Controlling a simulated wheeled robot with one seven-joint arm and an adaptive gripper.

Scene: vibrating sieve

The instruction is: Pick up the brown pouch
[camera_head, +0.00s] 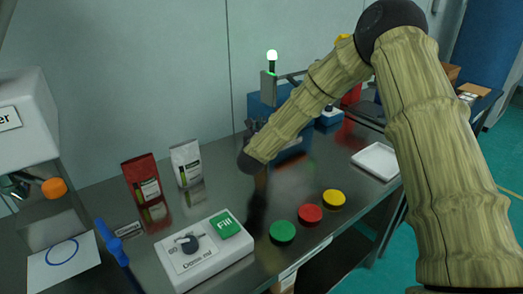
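A dark red pouch (142,178) with a printed label stands upright on the steel table at the left, near the back wall. A white pouch (186,163) with a dark label stands upright just to its right. No plainly brown pouch shows. My arm reaches in from the right, and its dark wrist end is to the right of the white pouch, apart from both pouches. A small dark shape beside the wrist, in front of a blue machine, looks like my gripper (253,126). Its fingers are too small and dark to read.
A white control box (187,262) with a knob and green button sits in front of the pouches. Green (282,232), red (309,215) and yellow (334,199) buttons are on the table. A white tray (377,161) lies at right.

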